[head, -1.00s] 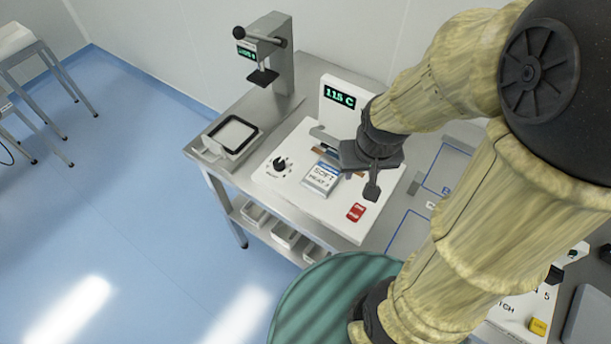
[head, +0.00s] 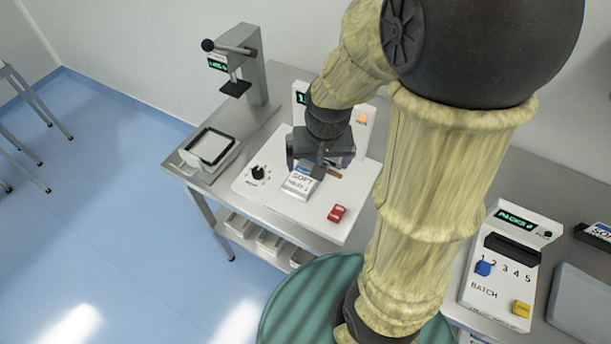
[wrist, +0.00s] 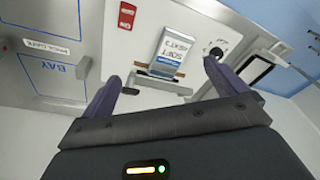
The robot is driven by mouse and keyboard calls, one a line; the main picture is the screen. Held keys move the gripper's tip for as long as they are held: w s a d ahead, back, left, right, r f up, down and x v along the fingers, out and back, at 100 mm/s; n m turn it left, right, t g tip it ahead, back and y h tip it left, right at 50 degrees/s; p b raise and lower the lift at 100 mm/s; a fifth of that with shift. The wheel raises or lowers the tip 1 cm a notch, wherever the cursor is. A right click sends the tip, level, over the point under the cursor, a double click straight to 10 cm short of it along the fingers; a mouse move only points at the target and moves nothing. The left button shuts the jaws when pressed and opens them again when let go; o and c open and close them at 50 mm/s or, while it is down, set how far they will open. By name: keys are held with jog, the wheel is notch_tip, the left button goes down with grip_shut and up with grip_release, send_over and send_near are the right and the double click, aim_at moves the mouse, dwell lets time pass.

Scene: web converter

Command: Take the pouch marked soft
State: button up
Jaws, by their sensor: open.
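The pouch marked SOFT (head: 299,184) is white with a blue band and lies on the white sealer plate (head: 262,192), near a slot with a brown strip. In the wrist view the pouch (wrist: 172,50) shows upside down, beyond and between the fingertips. My gripper (head: 312,168) is above the pouch's far end in the head view and hides part of it. Whether a finger touches the pouch, I cannot tell.
The sealer has a black knob (head: 258,173), a red switch (head: 337,213) and a lit amber lamp (head: 361,118). A lever press (head: 245,65) and a tray (head: 208,147) stand left.

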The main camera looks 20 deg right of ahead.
jog(key=w+m+g, duration=0.2)
jog(key=w+m, duration=0.4)
jog(key=w, duration=0.4)
jog(key=shift+w+f+m, duration=0.2)
jog(key=shift+f+m, duration=0.1)
jog(key=shift+m, duration=0.1)
jog(key=shift+d, duration=0.1)
jog(key=p, duration=0.2)
send_over(306, 174)
notch_tip(306, 174, down, 12)
jog(key=shift+r, duration=0.15)
jog(key=shift+f+p, duration=0.35)
jog(key=shift+f, duration=2.55)
jog(key=c, duration=1)
